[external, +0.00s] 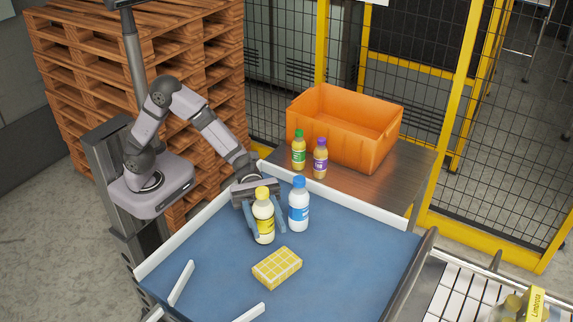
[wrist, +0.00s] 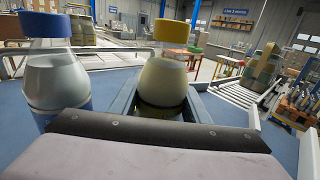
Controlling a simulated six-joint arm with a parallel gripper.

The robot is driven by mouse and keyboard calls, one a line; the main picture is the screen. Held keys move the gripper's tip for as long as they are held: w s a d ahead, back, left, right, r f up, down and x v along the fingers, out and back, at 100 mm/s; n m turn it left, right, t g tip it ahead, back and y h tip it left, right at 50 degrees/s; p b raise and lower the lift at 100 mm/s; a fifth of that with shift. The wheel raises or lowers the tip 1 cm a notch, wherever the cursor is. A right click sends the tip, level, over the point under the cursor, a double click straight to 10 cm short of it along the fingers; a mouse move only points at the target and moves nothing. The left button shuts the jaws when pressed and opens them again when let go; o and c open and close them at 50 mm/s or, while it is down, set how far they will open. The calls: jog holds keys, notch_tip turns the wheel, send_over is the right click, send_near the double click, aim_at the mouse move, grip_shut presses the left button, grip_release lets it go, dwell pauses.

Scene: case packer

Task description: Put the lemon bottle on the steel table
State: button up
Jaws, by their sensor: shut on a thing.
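The lemon bottle (external: 263,222) has a yellow cap and a yellow label and stands upright over the blue conveyor surface. My gripper (external: 264,226) is shut on it, with a finger on each side. In the wrist view the lemon bottle (wrist: 163,83) sits between the fingers, its lower part partly hidden by the gripper body. I cannot tell whether its base touches the surface. The steel table (external: 400,160) is behind the conveyor, at the right. It bears a green-capped bottle (external: 299,152), a purple-capped bottle (external: 320,160) and an orange crate (external: 365,149).
A blue-capped white bottle (external: 299,207) stands close beside the lemon bottle; it also shows in the wrist view (wrist: 58,85). A yellow checked box (external: 277,268) lies nearer the camera. A white rail (external: 330,196) edges the conveyor towards the table. The table's front right part is bare.

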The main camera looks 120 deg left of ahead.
aim_at(267, 199)
jog(key=r, duration=0.2)
jog(key=r+b, duration=0.1)
jog(key=r, duration=0.1)
jog(key=r+b, duration=0.1)
jog(key=r, duration=0.1)
jog(key=shift+s+a+r, duration=0.2)
jog(key=shift+s+a, duration=0.1)
jog(key=shift+a, duration=0.05)
jog(key=b+v, duration=0.4)
jog(key=v, duration=1.3)
jog(key=shift+b, duration=0.35)
jog(key=shift+s, duration=0.1)
